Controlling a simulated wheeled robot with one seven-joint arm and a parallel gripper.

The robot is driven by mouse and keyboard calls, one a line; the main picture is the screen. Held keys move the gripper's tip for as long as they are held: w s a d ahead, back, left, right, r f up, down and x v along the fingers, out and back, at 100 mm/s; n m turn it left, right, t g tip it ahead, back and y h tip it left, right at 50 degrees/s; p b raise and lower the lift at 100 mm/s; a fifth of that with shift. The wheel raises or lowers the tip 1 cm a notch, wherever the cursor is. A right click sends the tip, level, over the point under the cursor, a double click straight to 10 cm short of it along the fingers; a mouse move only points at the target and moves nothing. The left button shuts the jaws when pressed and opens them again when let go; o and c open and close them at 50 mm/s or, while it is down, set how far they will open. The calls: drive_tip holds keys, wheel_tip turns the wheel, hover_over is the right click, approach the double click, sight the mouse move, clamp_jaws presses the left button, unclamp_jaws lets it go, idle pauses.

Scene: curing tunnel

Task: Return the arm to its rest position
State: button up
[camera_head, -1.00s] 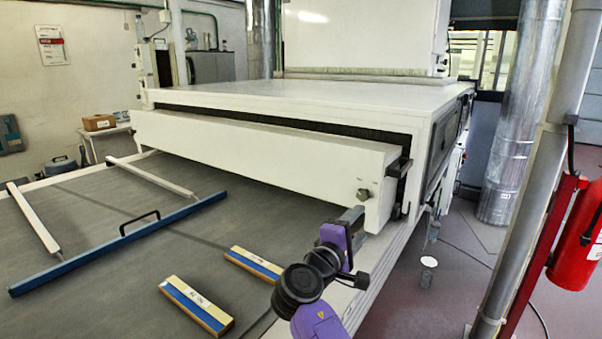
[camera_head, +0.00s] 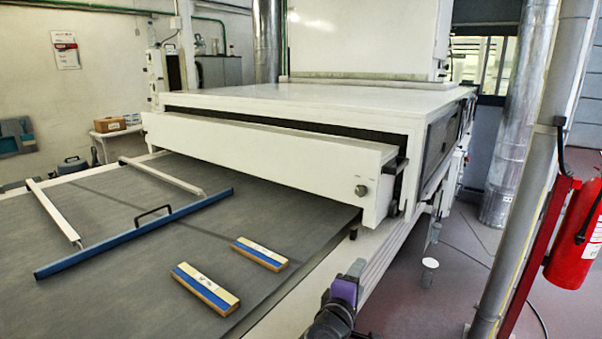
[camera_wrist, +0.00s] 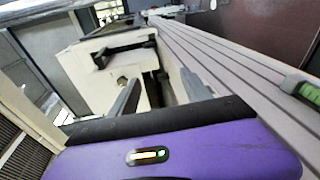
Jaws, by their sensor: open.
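My gripper (camera_head: 354,270), purple and dark grey, is low in the head view, beside the right edge of the grey conveyor bed and in front of the white tunnel. Most of my arm is below the frame. In the wrist view, my gripper (camera_wrist: 160,93) has its two fingers spread apart with nothing between them. The white tunnel mouth shows beyond the fingers there.
Two blue-and-cream blocks (camera_head: 206,289) (camera_head: 260,254) lie on the conveyor bed (camera_head: 130,295). A blue bar with a handle (camera_head: 140,232) lies to their left. The white tunnel (camera_head: 265,155) stands behind. A red extinguisher (camera_head: 575,245) is at the right, beyond a metal post (camera_head: 520,220).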

drive_tip(key=s+f+m+g+y, duration=0.15)
drive_tip(key=s+f+y, duration=0.25)
drive_tip(key=s+f, duration=0.85)
drive_tip(key=s+f+m+y, duration=0.25)
drive_tip(key=s+f, duration=0.65)
drive_tip(key=s, duration=0.6)
drive_tip(key=s+d+r+m+y, duration=0.1)
drive_tip(key=s+r+m, duration=0.1)
drive_tip(key=s, duration=0.6)
drive_tip(key=s+d+r+m+y, duration=0.1)
drive_tip(key=s+m, duration=0.1)
drive_tip(key=s, duration=0.6)
drive_tip(key=s+d+r+m+t, duration=0.1)
drive_tip(key=s+d+r+m, duration=0.1)
drive_tip(key=s+r, duration=0.4)
drive_tip(key=s+d+r+m+t, duration=0.1)
drive_tip(key=s+d+r+m, duration=0.1)
drive_tip(key=s+r, duration=0.4)
wheel_tip(320, 180, up, 2)
drive_tip(key=shift+s+d+r+m+h, duration=0.15)
drive_tip(key=shift+s+d+m+h, duration=0.15)
drive_tip(key=shift+m+h, duration=0.25)
